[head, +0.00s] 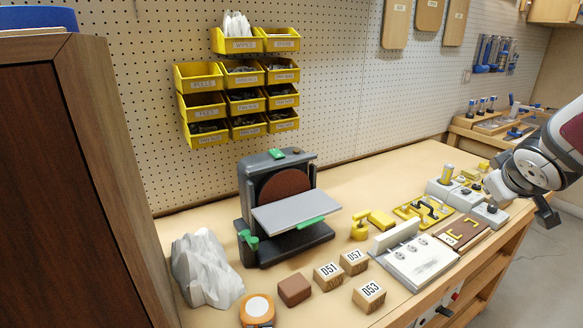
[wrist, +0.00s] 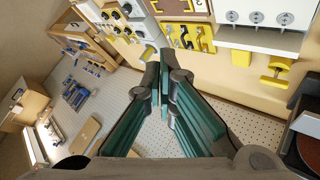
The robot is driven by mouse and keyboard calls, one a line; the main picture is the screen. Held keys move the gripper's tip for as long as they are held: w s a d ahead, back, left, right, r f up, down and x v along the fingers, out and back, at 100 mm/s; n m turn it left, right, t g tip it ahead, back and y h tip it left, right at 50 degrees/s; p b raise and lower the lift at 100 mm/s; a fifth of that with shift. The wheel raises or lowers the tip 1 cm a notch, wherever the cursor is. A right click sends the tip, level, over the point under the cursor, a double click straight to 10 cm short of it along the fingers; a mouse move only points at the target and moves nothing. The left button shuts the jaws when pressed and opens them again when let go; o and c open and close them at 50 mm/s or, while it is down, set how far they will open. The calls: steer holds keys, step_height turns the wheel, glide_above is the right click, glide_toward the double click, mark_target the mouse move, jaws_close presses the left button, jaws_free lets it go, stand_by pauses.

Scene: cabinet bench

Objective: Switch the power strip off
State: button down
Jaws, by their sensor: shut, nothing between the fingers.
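A pale strip (head: 437,310) with a small red part and dark plug-like or knob-like parts runs along the bench's front edge, low in the head view. It looks like the power strip, but it is small and partly cut off by the frame, and its switch position cannot be told. My gripper (head: 547,216) hangs at the right of the head view, past the bench's front edge and well apart from the strip. In the wrist view my gripper (wrist: 165,62) has its dark fingertips together and nothing between them. The strip is not clearly visible there.
On the bench stand a white panel with round fittings (head: 420,266), grey boxes (head: 488,213), yellow latch boards (head: 422,212), a disc sander (head: 290,212), wooden blocks (head: 369,296) and a grey rock (head: 205,272). A dark cabinet (head: 60,180) stands left. Floor beyond the front edge is clear.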

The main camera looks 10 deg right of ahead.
steer(key=w+d+f+n+y+b, duration=0.25)
steer(key=d+f, duration=0.35)
steer(key=f, duration=0.3)
steer(key=n+t+y+b, duration=0.1)
steer(key=t+y+b, duration=0.1)
steer(key=y+b, duration=0.45)
glide_toward(446, 312)
step_height(446, 312, up, 4)
steer(key=d+y+p, duration=0.1)
steer(key=d, duration=0.1)
steer(key=shift+s+f, duration=0.2)
steer(key=shift+s, duration=0.25)
steer(key=b+x, duration=0.3)
steer(key=x, duration=0.7)
steer(key=shift+a+r, duration=0.1)
steer(key=shift+a, duration=0.05)
